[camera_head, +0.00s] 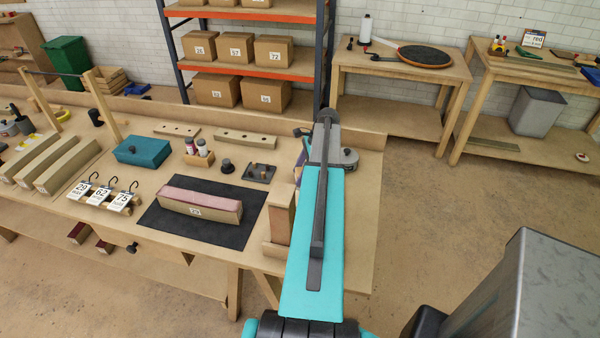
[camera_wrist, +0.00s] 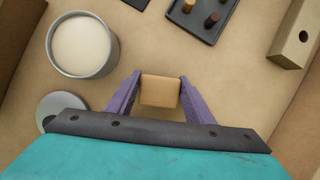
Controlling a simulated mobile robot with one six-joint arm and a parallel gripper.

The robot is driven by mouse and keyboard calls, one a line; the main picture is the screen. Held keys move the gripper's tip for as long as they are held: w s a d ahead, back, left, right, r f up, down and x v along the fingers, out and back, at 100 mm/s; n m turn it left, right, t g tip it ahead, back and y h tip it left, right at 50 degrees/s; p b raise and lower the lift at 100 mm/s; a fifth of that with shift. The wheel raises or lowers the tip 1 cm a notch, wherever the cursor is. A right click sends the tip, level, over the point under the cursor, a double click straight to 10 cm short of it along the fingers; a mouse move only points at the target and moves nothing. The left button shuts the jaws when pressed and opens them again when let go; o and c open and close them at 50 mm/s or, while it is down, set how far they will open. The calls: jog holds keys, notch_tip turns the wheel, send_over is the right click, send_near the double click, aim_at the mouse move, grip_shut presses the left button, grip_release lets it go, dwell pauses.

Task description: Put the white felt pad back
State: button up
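My gripper (camera_wrist: 160,80) shows in the wrist view with two purple fingers. A small tan block (camera_wrist: 160,91) with soft edges sits between the fingertips, which appear to touch it on both sides. It looks tan rather than white, and I cannot tell whether it is the felt pad. Nothing else in these frames is clearly a white felt pad.
A round grey pot (camera_wrist: 110,55) with cream contents and a grey disc (camera_wrist: 62,106) are left of the fingers. A dark tray (camera_wrist: 203,32) with small pegs and a holed wooden bar (camera_wrist: 297,35) lie beyond. On the bench (camera_head: 345,240), a dark mat (camera_head: 165,225) bears a long block (camera_head: 200,204).

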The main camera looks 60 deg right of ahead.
jog(key=o, duration=0.4)
jog(key=shift+c, duration=0.2)
jog(key=b+v, duration=0.3)
jog(key=v, duration=0.9)
jog(key=shift+r, duration=0.15)
dwell(0.7)
